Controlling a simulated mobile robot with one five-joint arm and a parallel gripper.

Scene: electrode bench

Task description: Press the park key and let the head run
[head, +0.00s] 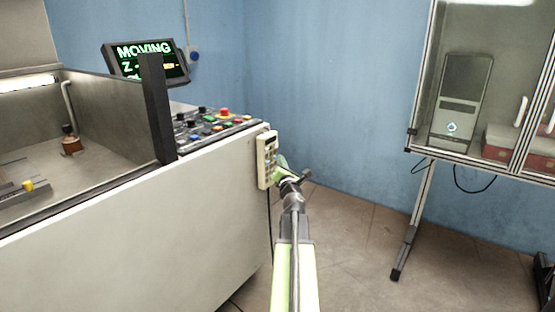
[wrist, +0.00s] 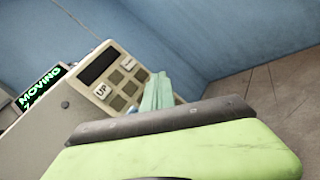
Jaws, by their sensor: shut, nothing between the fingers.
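The beige keypad (head: 267,159) hangs on the right end of the machine's front. In the wrist view the keypad (wrist: 112,82) shows a dark window, a key marked UP (wrist: 102,91), several plain keys and another white-labelled key (wrist: 128,65) too small to read. My gripper (head: 281,162) is shut and empty at the keypad's right side. In the wrist view its pale teal fingers (wrist: 158,90) overlap the keypad's lower right edge; I cannot tell whether they touch it. The display (head: 146,61) reads MOVING with a Z line below. The machine's head is not clearly seen.
A control panel (head: 210,125) with several knobs and coloured buttons lies behind the keypad. The open tank (head: 100,115) is at left. A glass-fronted cabinet (head: 480,160) on metal legs stands at right. The tiled floor (head: 345,240) between is clear.

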